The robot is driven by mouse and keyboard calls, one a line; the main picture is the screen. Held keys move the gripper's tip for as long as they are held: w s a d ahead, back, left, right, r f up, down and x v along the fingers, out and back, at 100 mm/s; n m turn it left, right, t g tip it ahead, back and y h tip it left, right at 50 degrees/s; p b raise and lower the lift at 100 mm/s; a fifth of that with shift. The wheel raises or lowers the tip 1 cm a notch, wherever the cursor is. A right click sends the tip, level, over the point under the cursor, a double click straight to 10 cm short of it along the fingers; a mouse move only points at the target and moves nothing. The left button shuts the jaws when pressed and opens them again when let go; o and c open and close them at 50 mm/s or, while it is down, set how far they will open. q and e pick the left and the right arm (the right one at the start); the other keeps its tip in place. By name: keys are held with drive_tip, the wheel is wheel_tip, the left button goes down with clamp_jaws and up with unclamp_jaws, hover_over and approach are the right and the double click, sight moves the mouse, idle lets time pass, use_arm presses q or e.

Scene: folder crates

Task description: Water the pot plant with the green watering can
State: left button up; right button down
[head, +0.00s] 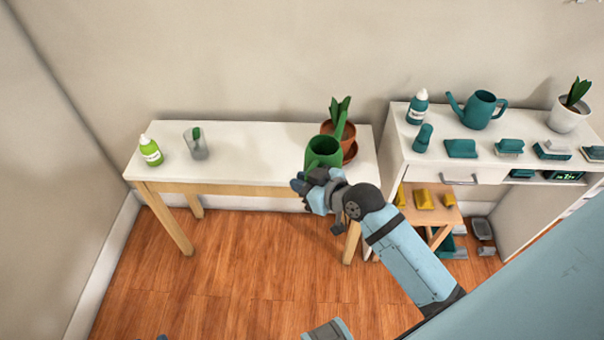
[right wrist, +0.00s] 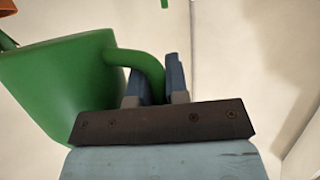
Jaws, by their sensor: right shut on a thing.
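The green watering can (head: 322,153) is at the right end of the white table, at its front edge, in front of the pot plant. My right gripper (head: 309,187) is shut on its handle; the right wrist view shows the can (right wrist: 60,80) at left and the handle between the fingers (right wrist: 157,85). The pot plant (head: 340,130) has green leaves and an orange-brown pot on a saucer, partly hidden behind the can. I cannot tell whether the can touches the tabletop.
The cabinet (head: 400,150) at right holds a teal watering can (head: 480,110), a teal bottle (head: 417,107) and a white-potted plant (head: 570,108). The table's middle is clear.

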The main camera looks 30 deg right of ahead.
use_arm(q)
wheel_tip(320, 180, down, 7)
drive_tip(key=d+b, duration=0.1)
drive_tip(key=b, duration=0.8)
drive_tip(key=shift+w+r+h, duration=0.15)
drive_tip(key=shift+w+h, duration=0.05)
drive_tip(key=shift+h, duration=0.1)
use_arm(e)
wheel_tip(320, 180, down, 14)
drive_tip(key=d+n+g+y, duration=0.1)
drive_tip(key=n+y, duration=0.1)
drive_tip(key=shift+d, duration=0.25)
use_arm(q)
drive_tip(key=shift+r, duration=0.15)
use_arm(e)
drive_tip(key=shift+r, duration=0.1)
use_arm(q)
drive_tip(key=p, duration=0.2)
drive_tip(key=shift+s+a+p, duration=0.1)
drive_tip(key=shift+a+p, duration=0.2)
drive_tip(key=shift+p, duration=0.1)
use_arm(e)
drive_tip(key=shift+w+d+r+m, duration=0.15)
drive_tip(key=shift+r+m, duration=0.25)
drive_tip(key=shift+r, duration=0.55)
